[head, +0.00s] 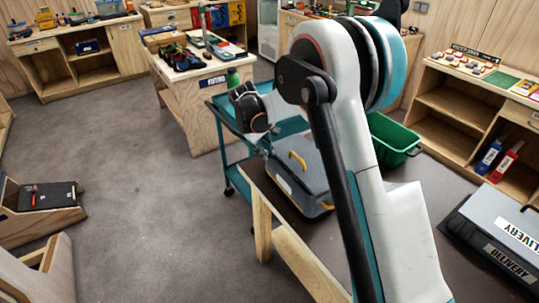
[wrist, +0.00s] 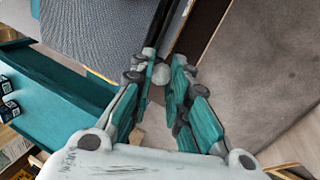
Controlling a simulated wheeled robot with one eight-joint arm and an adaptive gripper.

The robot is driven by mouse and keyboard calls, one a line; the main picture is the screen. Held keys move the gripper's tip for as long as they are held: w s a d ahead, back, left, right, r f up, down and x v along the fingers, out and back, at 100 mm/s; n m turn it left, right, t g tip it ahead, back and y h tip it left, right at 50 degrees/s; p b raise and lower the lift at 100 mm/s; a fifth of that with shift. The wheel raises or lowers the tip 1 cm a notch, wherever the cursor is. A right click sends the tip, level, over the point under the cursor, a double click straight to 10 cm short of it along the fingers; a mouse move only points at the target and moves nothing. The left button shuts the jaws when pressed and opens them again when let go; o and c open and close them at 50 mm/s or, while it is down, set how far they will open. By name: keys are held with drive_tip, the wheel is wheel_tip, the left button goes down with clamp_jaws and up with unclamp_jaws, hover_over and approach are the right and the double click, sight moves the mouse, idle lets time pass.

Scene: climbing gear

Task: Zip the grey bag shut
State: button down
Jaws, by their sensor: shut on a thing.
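The grey bag (head: 303,181) lies on the dark-topped table, with yellow handles and a pale label on it. Its opening and zip line are not clear here. My gripper (head: 264,148) is at the bag's far left corner, partly hidden by small size and my arm. In the wrist view a grey woven surface with a pale edge, seemingly the bag (wrist: 105,25), lies beyond the fingers to the left. My gripper (wrist: 161,77) is shut on a small round grey knob (wrist: 161,74), which looks like the zip pull.
A teal cart (head: 229,115) stands against the table's far left side. A green bin (head: 393,140) is behind the bag. A grey delivery box (head: 497,235) sits at the right. Open floor (head: 160,220) lies to the left.

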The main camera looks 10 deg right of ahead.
idle(0.3)
drive_tip(key=c, duration=1.5)
unclamp_jaws()
drive_tip(key=shift+a, duration=0.1)
drive_tip(key=v, duration=1.2)
drive_tip(key=shift+w, duration=0.1)
drive_tip(key=shift+r, duration=0.1)
